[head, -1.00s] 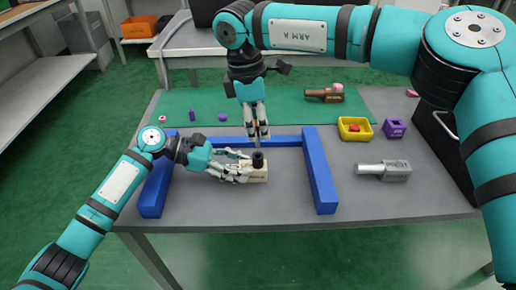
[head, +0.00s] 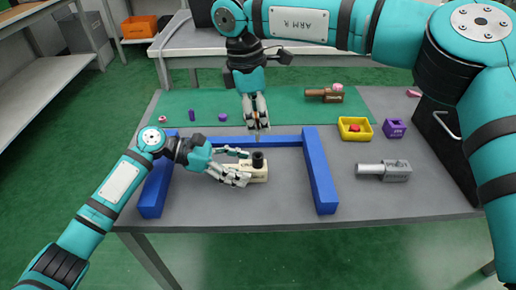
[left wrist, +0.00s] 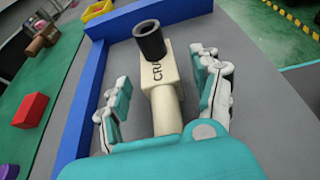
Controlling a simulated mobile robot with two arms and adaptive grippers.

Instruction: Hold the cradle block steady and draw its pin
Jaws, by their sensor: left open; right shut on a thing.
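The cream cradle block (head: 261,172) lies on the grey table inside the blue frame, with an upright black collar on top. In the left wrist view the block (left wrist: 158,72) shows part of its lettering, and the collar's dark mouth looks empty. My left gripper (head: 246,168) is open, one finger on each side of the block's narrow end, with gaps visible in the left wrist view (left wrist: 160,75). My right gripper (head: 258,130) points down beyond and above the block, shut on a thin brownish pin (head: 257,138). The pin is mostly hidden by the fingers and stands clear of the collar.
The blue frame (head: 321,175) has bars left, right and behind. Small purple pieces and a brown part (head: 318,95) lie behind.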

